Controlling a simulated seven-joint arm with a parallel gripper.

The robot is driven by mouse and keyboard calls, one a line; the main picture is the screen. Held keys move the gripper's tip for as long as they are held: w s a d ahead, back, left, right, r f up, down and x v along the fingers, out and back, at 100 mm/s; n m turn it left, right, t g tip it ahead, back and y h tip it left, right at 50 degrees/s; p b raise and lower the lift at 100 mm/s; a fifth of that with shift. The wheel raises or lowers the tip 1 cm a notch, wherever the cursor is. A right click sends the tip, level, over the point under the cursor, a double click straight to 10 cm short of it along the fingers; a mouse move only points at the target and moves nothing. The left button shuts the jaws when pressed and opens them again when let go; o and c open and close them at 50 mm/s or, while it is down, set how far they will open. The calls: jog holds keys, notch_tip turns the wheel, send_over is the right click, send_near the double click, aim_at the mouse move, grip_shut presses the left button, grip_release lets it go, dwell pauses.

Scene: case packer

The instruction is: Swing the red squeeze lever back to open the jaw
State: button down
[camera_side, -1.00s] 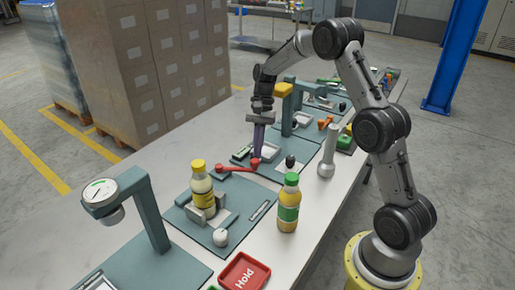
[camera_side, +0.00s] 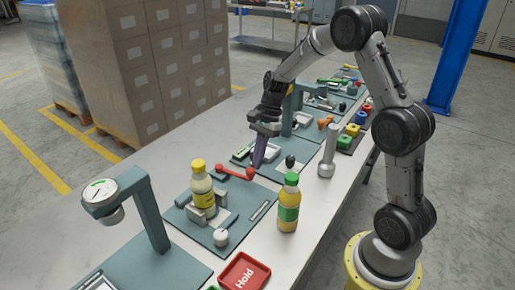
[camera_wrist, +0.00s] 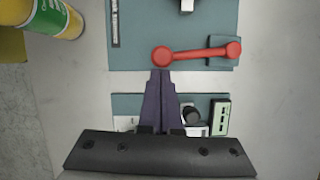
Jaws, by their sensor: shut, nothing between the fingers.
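The red squeeze lever (camera_side: 234,171) lies across the back of a teal base plate (camera_side: 220,237). Its round free end is on the right in the side view and on the left in the wrist view (camera_wrist: 195,54). My gripper (camera_side: 255,167) is shut and empty, its dark purple fingers pointing down right at that end. In the wrist view its tips (camera_wrist: 160,72) meet or nearly meet the knob; contact is unclear. The grey jaw (camera_side: 221,196) stands around the lower part of a yellow-capped bottle (camera_side: 203,188). Whether it grips the bottle is unclear.
A green-capped bottle (camera_side: 289,205) stands right of the plate. A grey post (camera_side: 328,152) stands behind it. A teal scale stand (camera_side: 147,205) is at left, a red Hold tray (camera_side: 244,272) in front. Another teal station with a column (camera_side: 289,115) stands close behind my gripper.

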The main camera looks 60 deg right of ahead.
jog(key=shift+s+a, duration=0.25)
jog(key=shift+a, duration=0.45)
jog(key=shift+s+d, duration=0.1)
jog(key=shift+d, duration=0.35)
jog(key=d, duration=0.2)
jog(key=shift+s+d+r, duration=0.1)
jog(key=shift+s+d, duration=0.05)
jog(key=shift+d, duration=0.25)
jog(key=v, duration=1)
jog(key=shift+s+d+r, duration=0.1)
jog(key=shift+s, duration=0.05)
